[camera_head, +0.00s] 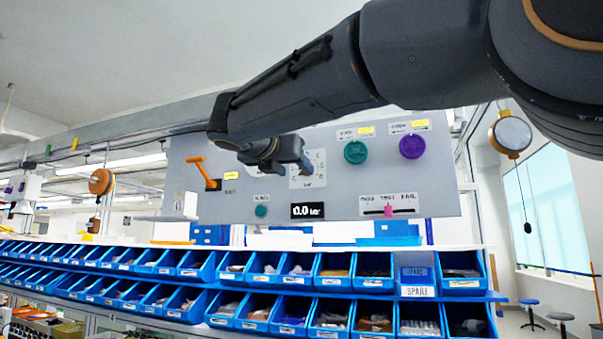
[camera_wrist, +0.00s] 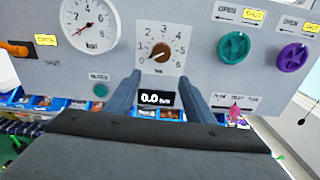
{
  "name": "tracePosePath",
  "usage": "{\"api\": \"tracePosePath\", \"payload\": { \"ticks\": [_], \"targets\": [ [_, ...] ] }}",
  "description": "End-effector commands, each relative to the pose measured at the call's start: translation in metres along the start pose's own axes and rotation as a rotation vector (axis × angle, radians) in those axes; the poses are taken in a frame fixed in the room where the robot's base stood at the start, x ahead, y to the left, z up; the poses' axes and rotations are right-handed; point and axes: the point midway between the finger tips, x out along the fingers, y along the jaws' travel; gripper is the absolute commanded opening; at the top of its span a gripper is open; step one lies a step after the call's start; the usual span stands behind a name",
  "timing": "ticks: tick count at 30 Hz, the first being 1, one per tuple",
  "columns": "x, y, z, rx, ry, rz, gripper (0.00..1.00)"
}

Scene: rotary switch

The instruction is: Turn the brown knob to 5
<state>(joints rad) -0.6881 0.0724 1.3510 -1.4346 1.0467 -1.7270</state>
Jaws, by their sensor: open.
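The brown knob (camera_wrist: 160,51) sits in the middle of a white dial plate (camera_wrist: 178,68) with numbers around it, on the grey panel. Its pointed end seems to face lower left, near the low end of the scale. The numbers are small; a 5 appears on the right side. My gripper (camera_wrist: 160,76) is open and empty, its two fingers just below the knob and apart from it in the wrist view. In the head view my gripper (camera_head: 298,160) covers the knob, and only part of the dial plate (camera_head: 309,181) shows.
A display (camera_head: 307,211) below the dial reads 0.0 bar. The panel also holds an orange lever (camera_head: 202,171), a green wheel (camera_head: 355,152), a purple wheel (camera_head: 412,146), a small green knob (camera_head: 261,211) and a pink slider (camera_head: 388,210). Blue bins (camera_head: 337,273) stand below.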

Motion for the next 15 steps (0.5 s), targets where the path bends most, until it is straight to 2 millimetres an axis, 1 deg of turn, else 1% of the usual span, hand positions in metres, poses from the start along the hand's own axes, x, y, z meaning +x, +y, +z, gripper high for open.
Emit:
{"api": "tracePosePath", "payload": {
  "ticks": [1, 3, 5, 8, 15],
  "targets": [
    [-0.005, 0.002, 0.012, -0.019, -0.022, 0.000, 0.49],
    [-0.006, 0.002, 0.021, -0.035, -0.040, -0.002, 0.49],
    [-0.003, 0.002, 0.025, -0.043, -0.045, -0.005, 0.49],
    [0.010, 0.002, 0.025, -0.045, -0.045, -0.006, 0.49],
    [0.047, 0.001, 0.027, -0.042, -0.043, -0.006, 0.49]
  ]
}}
